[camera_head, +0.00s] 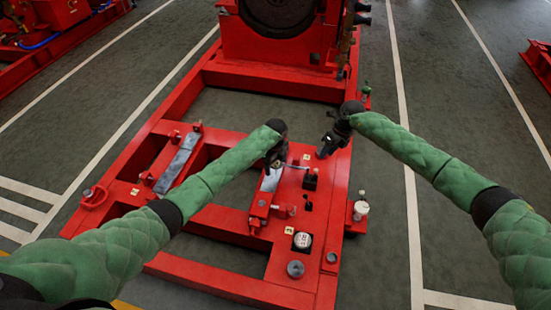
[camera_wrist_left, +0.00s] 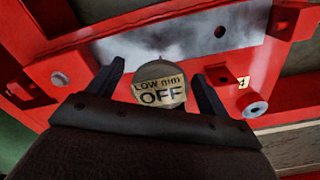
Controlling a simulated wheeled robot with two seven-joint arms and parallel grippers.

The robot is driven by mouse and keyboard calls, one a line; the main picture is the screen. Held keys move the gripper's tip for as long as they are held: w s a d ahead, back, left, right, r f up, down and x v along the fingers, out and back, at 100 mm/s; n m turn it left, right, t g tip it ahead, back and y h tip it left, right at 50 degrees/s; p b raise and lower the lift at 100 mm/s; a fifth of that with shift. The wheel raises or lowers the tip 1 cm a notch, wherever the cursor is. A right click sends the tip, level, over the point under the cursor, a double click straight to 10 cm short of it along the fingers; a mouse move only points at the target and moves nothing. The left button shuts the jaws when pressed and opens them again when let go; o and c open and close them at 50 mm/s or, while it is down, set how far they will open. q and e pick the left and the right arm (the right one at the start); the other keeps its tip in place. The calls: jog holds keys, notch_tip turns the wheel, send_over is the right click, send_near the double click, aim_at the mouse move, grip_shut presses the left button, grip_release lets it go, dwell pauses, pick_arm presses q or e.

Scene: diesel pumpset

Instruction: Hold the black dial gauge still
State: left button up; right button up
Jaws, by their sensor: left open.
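My left gripper (camera_head: 279,164) is over the red skid frame in the head view, its fingers small and dark. In the left wrist view the left gripper (camera_wrist_left: 157,85) is open, with a finger either side of a round piece labelled "LOW" and "OFF" (camera_wrist_left: 160,90); I cannot tell whether it touches it or whether this is the dial gauge. A round white-faced gauge on a black square base (camera_head: 302,240) sits on the frame nearer me, apart from both grippers. My right gripper (camera_head: 327,146) is dark and to the right of the left one; its jaws are not clear.
A small black block (camera_head: 310,182) stands on the red skid frame (camera_head: 220,258) just below the grippers. A grey metal strip (camera_head: 178,160) lies at left. A white-topped fitting (camera_head: 361,209) stands at the right edge.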

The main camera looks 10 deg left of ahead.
pick_arm(q)
jog(key=shift+f, duration=0.9)
jog(key=shift+c, duration=1.2)
jog(key=shift+c, duration=0.5)
grip_shut()
